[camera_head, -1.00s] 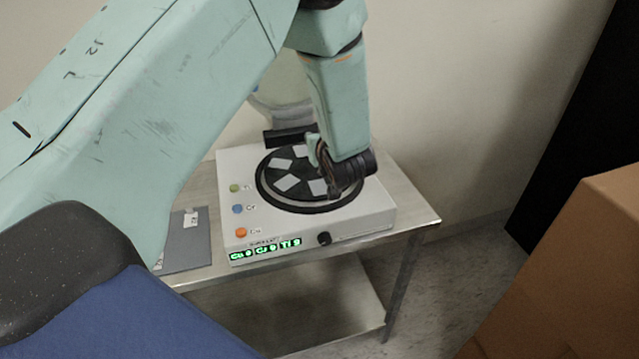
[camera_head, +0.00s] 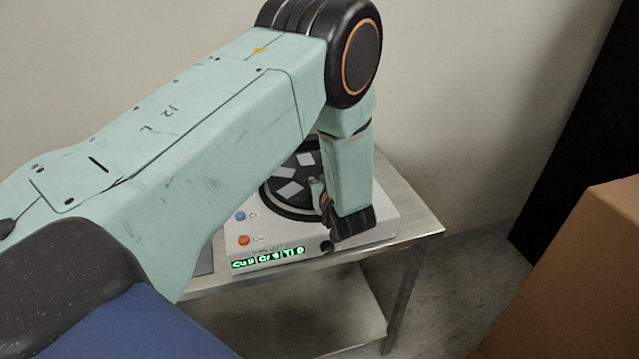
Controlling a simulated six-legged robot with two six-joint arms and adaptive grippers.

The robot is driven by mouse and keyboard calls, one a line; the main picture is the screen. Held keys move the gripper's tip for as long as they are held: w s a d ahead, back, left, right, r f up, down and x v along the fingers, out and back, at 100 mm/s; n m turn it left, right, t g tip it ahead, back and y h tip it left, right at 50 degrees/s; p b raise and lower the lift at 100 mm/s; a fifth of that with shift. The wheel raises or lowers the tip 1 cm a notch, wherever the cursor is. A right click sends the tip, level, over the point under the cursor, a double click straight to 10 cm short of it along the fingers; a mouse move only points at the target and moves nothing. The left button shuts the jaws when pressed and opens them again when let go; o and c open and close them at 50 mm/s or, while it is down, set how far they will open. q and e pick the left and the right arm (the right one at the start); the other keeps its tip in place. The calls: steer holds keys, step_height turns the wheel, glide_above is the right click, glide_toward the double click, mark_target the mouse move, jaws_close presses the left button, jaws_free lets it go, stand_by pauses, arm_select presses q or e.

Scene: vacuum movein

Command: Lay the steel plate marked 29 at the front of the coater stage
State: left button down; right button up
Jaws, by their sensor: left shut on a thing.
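The coater stage is a round black disc (camera_head: 278,208) on top of a white box (camera_head: 285,232). Pale square plates (camera_head: 289,190) lie on the disc at its left and back; I cannot read any number on them. My left gripper (camera_head: 334,222) points down at the front right edge of the disc, above the front of the box. It is shut on a small piece, taken to be the steel plate, which is mostly hidden by the fingers. My arm hides the right part of the disc. My right gripper is out of view.
The box has coloured buttons (camera_head: 244,240) and a green display (camera_head: 268,258) in front. It stands on a steel table (camera_head: 415,222) with a lower shelf. A grey sheet (camera_head: 205,262) is mostly hidden behind my arm. A cardboard box (camera_head: 575,270) stands at the right.

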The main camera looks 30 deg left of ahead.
arm_select(q)
steer(key=shift+w, duration=0.1)
steer(key=shift+f, duration=0.1)
steer(key=c, duration=1.6)
jaws_free()
steer(key=shift+o, duration=1.4)
